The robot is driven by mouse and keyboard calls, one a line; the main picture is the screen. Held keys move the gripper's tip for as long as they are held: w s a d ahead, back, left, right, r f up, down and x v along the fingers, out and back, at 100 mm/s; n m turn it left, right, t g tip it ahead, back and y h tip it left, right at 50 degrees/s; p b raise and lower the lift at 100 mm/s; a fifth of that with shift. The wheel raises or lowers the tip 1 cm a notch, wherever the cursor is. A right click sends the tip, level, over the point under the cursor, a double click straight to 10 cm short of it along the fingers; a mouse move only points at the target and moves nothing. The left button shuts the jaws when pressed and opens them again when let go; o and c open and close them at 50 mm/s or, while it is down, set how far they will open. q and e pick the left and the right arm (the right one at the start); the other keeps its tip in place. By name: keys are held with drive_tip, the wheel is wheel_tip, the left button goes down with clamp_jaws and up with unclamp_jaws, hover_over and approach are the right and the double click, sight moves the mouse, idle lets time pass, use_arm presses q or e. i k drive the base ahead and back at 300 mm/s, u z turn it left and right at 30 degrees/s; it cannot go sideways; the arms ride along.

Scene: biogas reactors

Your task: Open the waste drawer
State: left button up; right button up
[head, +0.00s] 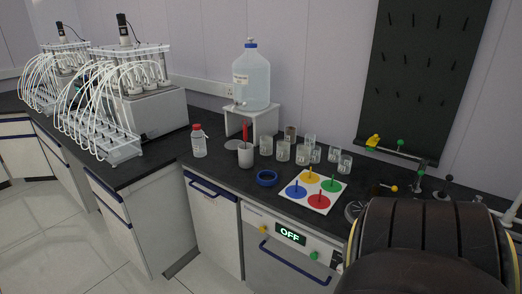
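No front carries a readable waste label, so I cannot be sure which is the waste drawer. A tall white front (214,232) with a blue bar handle (213,189) sits under the counter in the middle of the head view, and it looks shut. To its right is an appliance front (285,262) with a lit OFF display (290,234) and a long blue handle (287,262), also shut. More white fronts with blue handles (105,187) are at the left. Neither of my grippers shows in the head view.
The dark counter holds a large water bottle (251,82) on a white stand, a red-capped bottle (198,142), several glass beakers and reactors with tubing (105,115). A large dark ribbed shape (425,240) blocks the lower right. The tiled floor (75,250) at lower left is clear.

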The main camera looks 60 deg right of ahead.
sight(214, 210)
drive_tip(key=u, duration=1.05)
drive_tip(key=i, duration=1.25)
drive_tip(key=z, duration=3.75)
